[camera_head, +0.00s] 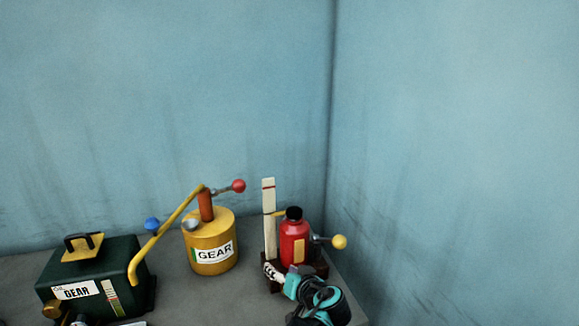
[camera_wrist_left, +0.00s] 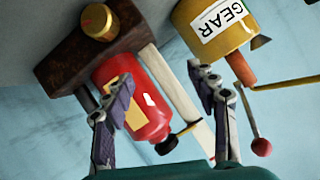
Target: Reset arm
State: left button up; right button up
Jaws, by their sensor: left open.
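My left gripper (camera_head: 274,273) is low at the right of the head view, in front of a red bottle (camera_head: 294,247) with a black cap. In the left wrist view my left gripper (camera_wrist_left: 163,80) has its fingers spread wide. The red bottle (camera_wrist_left: 147,112) shows upside down between and beyond them, with nothing gripped. I cannot tell the gap to the bottle. The bottle stands upright in a dark brown holder (camera_wrist_left: 62,66), beside a pale upright strip (camera_head: 268,215). My right gripper is not in view.
A yellow GEAR can (camera_head: 210,234) with a long yellow handle stands left of the bottle. A dark green GEAR box (camera_head: 105,258) stands farther left on the grey tabletop (camera_head: 180,288). A yellow knob (camera_head: 340,242) sticks out right of the bottle. Blue walls (camera_head: 450,130) meet behind.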

pick_arm(q)
jog(key=s+a+g+h, duration=0.4)
jog(key=s+a, duration=1.2)
jog(key=s, duration=0.2)
jog(key=s+f+h, duration=0.2)
jog(key=s+f, duration=0.1)
jog(key=s, duration=0.6)
